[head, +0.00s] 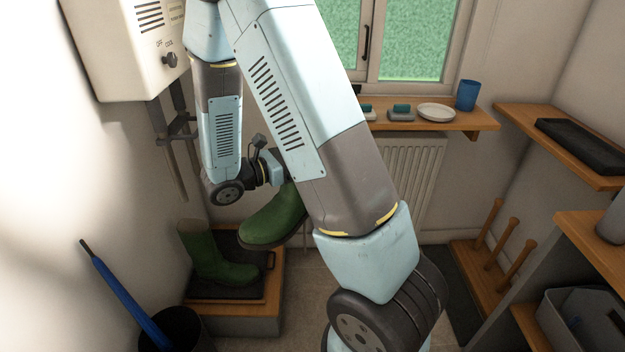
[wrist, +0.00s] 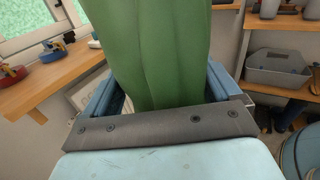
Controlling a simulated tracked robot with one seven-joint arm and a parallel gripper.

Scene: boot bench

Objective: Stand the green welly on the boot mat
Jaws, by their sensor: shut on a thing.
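One green welly (head: 275,218) hangs in the air in the middle of the head view, sole down and toe to the left. Its upper part is hidden behind my arm. In the wrist view my gripper (wrist: 160,75) is shut on the green shaft of this welly (wrist: 158,45), with a blue finger on each side. A second green welly (head: 212,258) stands upright on a dark mat (head: 262,264) on a low wooden bench (head: 240,308). The held welly is above and to the right of it.
A bin (head: 182,330) with a blue umbrella (head: 125,295) stands at front left. A white wall unit (head: 125,50) hangs above. A radiator (head: 415,170) is under the window shelf (head: 445,122). A rack with wooden pegs (head: 490,262) and a grey box (head: 575,325) are at right.

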